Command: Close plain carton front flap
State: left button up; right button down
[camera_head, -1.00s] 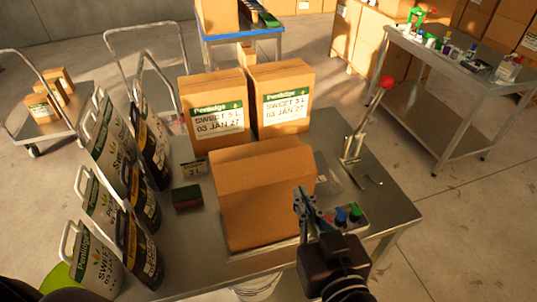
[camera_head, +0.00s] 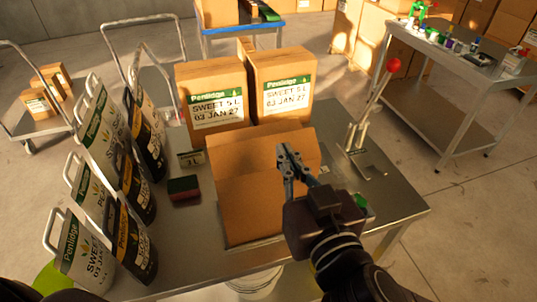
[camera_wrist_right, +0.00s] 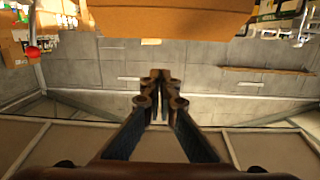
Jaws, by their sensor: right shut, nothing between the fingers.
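The plain brown carton (camera_head: 243,210) stands on the near part of the metal table, with no label on the faces I see. A crease runs across it between the upper panel (camera_head: 240,152) and the lower panel; I cannot tell how far the front flap is folded. My right gripper (camera_head: 288,150) is shut and empty, its fingertips over the right half of the carton in the head view. The gripper and wrist hide the carton's right side. In the right wrist view, the closed fingers (camera_wrist_right: 160,76) point toward a brown cardboard panel (camera_wrist_right: 170,18), apart from it in the picture. My left gripper is out of view.
Two labelled cartons (camera_head: 215,80) (camera_head: 285,75) stand behind. Several pouches (camera_head: 125,185) line the left side, with a dark red and green block (camera_head: 183,188) beside the carton. A lever press with a red knob (camera_head: 393,65) stands at right.

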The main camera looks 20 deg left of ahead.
aim_at(268, 158)
jog(key=w+a+f+b, duration=0.1)
jog(key=w, duration=0.1)
jog(key=w+a+f, duration=0.1)
jog(key=w+a, duration=0.1)
jog(key=w+a+f+b, duration=0.1)
jog(key=shift+w+a+b, duration=0.3)
jog(key=shift+w+a, duration=0.1)
jog(key=shift+w+a+f, duration=0.2)
jog(key=shift+f, duration=0.3)
